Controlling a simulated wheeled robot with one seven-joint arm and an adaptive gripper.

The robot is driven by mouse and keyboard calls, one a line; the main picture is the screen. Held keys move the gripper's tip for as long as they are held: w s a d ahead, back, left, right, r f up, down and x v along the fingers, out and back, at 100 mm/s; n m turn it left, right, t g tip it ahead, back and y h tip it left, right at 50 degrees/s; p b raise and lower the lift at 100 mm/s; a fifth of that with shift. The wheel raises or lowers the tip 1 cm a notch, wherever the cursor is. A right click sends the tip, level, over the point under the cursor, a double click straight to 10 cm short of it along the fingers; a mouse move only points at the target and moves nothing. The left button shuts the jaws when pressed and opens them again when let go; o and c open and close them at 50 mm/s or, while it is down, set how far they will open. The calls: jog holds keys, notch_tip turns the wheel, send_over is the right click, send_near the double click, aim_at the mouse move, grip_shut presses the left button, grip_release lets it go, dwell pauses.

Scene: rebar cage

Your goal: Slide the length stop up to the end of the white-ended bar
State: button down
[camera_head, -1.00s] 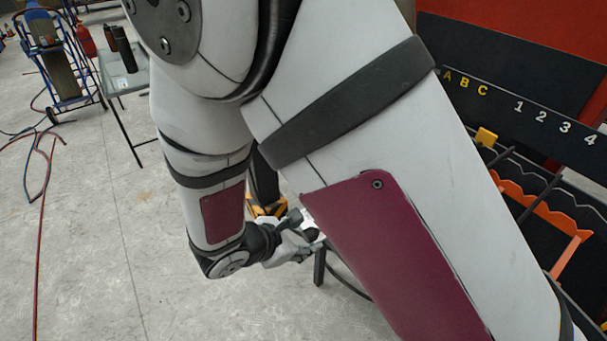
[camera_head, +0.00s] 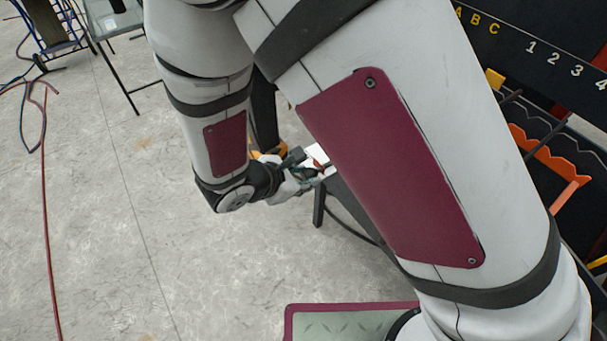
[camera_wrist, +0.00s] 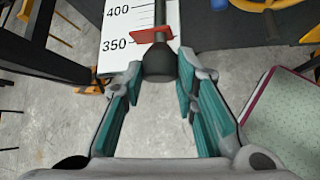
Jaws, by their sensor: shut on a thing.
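The length stop shows in the wrist view as a black, flared knob (camera_wrist: 157,63) with a red pointer plate (camera_wrist: 153,35) across a white scale (camera_wrist: 115,22). The pointer lies just above the 350 mark. My gripper (camera_wrist: 161,72), with teal finger pads, is shut on the knob, one finger on each side. In the head view my gripper (camera_head: 312,177) is small and partly hidden behind my arm, beside a bit of the white scale (camera_head: 318,153). I cannot make out the white-ended bar or its end in either view.
A dark rack with orange dividers (camera_head: 550,165) and a board lettered A B C, 1 2 3 4 (camera_head: 530,45) stands at the right. A cable and hoses (camera_head: 44,190) lie on the floor at the left. The concrete floor (camera_head: 110,240) there is mostly clear.

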jog(key=shift+a, duration=0.1)
jog(key=c, duration=1.3)
grip_release()
jog(key=v, duration=1.2)
jog(key=shift+s, duration=0.1)
